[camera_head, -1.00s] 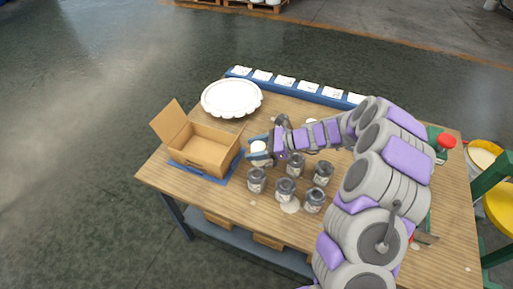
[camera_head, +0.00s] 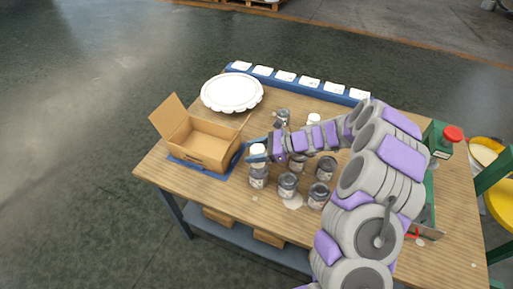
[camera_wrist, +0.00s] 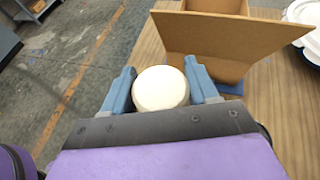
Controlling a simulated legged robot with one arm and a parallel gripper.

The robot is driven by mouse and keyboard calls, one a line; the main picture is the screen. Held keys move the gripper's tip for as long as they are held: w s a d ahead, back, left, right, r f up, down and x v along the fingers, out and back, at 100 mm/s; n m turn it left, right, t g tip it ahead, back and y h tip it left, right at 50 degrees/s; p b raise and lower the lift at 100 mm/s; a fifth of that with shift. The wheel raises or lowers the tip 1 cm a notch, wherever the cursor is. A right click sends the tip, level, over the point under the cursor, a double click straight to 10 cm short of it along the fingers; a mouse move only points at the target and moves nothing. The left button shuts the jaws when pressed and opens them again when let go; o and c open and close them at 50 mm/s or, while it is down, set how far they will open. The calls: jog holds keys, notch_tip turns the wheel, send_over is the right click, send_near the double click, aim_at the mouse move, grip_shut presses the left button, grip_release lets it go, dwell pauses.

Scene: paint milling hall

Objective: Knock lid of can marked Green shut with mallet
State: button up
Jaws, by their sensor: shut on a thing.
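My gripper (camera_head: 257,157) is shut on a pale, round-topped thing, which I take for the mallet (camera_head: 258,149); its round cream end shows between my blue fingers in the wrist view (camera_wrist: 161,89). Its handle cannot be made out. The gripper is at the front-left can (camera_head: 258,179), with the held thing above or just behind it; I cannot tell whether they touch. Other small dark cans stand to the right, among them a front-middle can (camera_head: 288,186) and a front-right can (camera_head: 318,196). Labels are too small to read, so I cannot tell which is Green.
An open cardboard box (camera_head: 205,147) stands on a blue mat left of the gripper. A white scalloped tray (camera_head: 232,92) lies behind it. A blue rack with white cards (camera_head: 298,84) lines the back edge. A green container with red cap (camera_head: 442,140) stands right.

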notch_tip(320, 180, down, 3)
jog(key=shift+r+b, duration=0.1)
jog(key=shift+b, duration=0.2)
jog(key=shift+d, duration=0.2)
jog(key=shift+d+r, duration=0.1)
jog(key=shift+d, duration=0.1)
jog(key=r+p, duration=0.4)
jog(key=r, duration=0.1)
jog(key=shift+a+r, duration=0.1)
jog(key=shift+a, duration=0.3)
jog(key=shift+d+r+p, duration=0.2)
jog(key=shift+r+p, duration=0.15)
jog(key=shift+p, duration=0.15)
jog(key=shift+f, duration=0.1)
